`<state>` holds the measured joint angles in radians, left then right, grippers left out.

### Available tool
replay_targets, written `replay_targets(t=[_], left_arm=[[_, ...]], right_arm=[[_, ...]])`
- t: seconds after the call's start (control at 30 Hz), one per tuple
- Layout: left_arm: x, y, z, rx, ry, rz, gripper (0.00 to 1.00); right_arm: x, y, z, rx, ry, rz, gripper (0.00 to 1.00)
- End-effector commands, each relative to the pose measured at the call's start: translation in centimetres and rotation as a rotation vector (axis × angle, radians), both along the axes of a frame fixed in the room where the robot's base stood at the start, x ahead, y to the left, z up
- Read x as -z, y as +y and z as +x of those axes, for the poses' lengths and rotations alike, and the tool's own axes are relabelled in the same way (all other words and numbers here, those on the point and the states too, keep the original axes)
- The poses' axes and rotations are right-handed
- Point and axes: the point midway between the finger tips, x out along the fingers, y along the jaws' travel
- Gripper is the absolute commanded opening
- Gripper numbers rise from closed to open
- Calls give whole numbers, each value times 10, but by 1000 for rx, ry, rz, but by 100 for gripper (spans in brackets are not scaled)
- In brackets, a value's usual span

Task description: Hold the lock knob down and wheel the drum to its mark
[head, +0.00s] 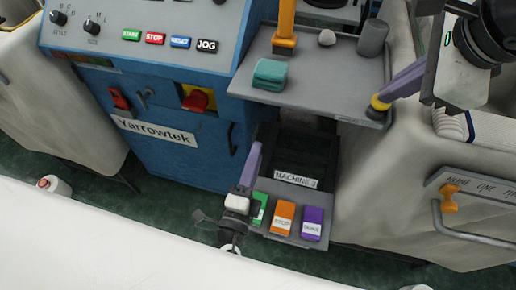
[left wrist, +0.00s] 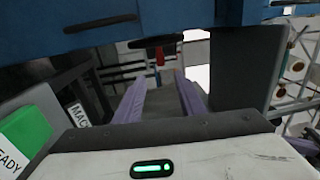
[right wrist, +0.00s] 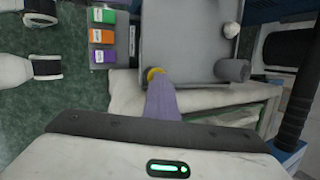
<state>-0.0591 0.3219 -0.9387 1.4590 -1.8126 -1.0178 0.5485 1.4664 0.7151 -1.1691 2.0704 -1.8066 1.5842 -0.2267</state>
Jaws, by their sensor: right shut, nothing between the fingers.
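A small yellow knob (head: 379,103) sits at the right front edge of the grey tray (head: 350,88). My right gripper (head: 386,98) is shut, with its purple fingertips at the yellow knob, seemingly touching its top. The knob also shows at the fingertips in the right wrist view (right wrist: 155,73). I cannot tell whether it is pressed down. My left gripper (head: 257,147) is open and empty, in front of the blue machine, left of the dark MACHINE 3 recess. Its two fingers stand apart in the left wrist view (left wrist: 160,98). I cannot make out the drum or its mark with certainty.
Green, orange (head: 283,217) and purple (head: 313,222) buttons are close to my left gripper. A red switch (head: 197,99) is on the blue machine (head: 180,157).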

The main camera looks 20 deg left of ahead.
Motion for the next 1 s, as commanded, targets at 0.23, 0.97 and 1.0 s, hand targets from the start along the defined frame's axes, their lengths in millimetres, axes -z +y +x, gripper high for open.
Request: replay_targets(t=[0.23,0.97,1.0], left_arm=[[1,0,-1,0,0,0,36],[-93,0,-2,0,-2,-2,36],[-96,0,-2,0,-1,-2,36]], right_arm=[[5,-1,-2,0,12,-6,0],[5,-1,-2,0,12,-6,0],[5,-1,-2,0,12,-6,0]])
